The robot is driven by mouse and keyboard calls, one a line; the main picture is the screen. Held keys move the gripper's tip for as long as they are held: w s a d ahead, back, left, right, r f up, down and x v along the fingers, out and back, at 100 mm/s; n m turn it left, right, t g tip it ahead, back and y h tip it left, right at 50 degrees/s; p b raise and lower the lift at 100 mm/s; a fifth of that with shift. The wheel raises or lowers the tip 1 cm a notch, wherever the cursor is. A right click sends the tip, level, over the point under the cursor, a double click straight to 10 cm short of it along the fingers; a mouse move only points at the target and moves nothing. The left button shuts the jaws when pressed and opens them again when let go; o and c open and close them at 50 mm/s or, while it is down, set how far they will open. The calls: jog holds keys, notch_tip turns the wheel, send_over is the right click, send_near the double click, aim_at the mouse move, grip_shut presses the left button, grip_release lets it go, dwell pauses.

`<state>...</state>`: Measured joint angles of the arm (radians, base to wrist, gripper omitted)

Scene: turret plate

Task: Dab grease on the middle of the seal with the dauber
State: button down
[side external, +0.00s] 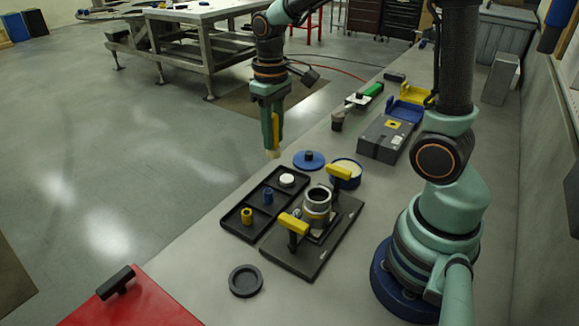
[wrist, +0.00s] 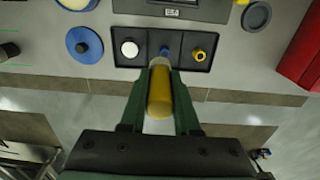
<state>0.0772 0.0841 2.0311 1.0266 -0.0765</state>
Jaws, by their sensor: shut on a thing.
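My gripper (side external: 270,118) is shut on the dauber (wrist: 160,98), a yellow handle with a pale tip. The dauber points down above the floor side of the bench, clear of everything; its tip also shows in the side view (side external: 274,153). A blue tub (side external: 345,174) of cream-coloured grease stands open behind the plate, with its blue lid (side external: 308,160) beside it. No part is clearly the seal; a dark round recessed piece (side external: 246,281) lies on the bench, and a silver cylinder (side external: 317,203) stands on the dark plate (side external: 340,238).
A black tray (side external: 233,222) holds a white disc (side external: 287,180), a blue piece (side external: 268,196) and a yellow piece (side external: 246,215) in separate compartments. Yellow-topped clamps (side external: 293,223) rise from the plate. A grey box (side external: 385,138) stands further back. A red surface (side external: 140,302) is at the front.

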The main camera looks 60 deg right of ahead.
jog(key=w+d+f, duration=0.4)
jog(key=d, duration=0.3)
jog(key=shift+s+f, duration=0.15)
jog(key=shift+f, duration=1.7)
jog(key=shift+s+f, duration=0.1)
jog(key=shift+f, duration=1.75)
jog(key=shift+s+f, duration=0.25)
jog(key=shift+s, duration=1.65)
jog(key=shift+w, duration=1.6)
jog(key=shift+w+r, duration=0.2)
jog(key=shift+r, duration=0.35)
jog(key=shift+w+r, duration=0.15)
jog(key=shift+r, duration=0.4)
notch_tip(320, 180, up, 6)
jog(key=shift+f, duration=0.1)
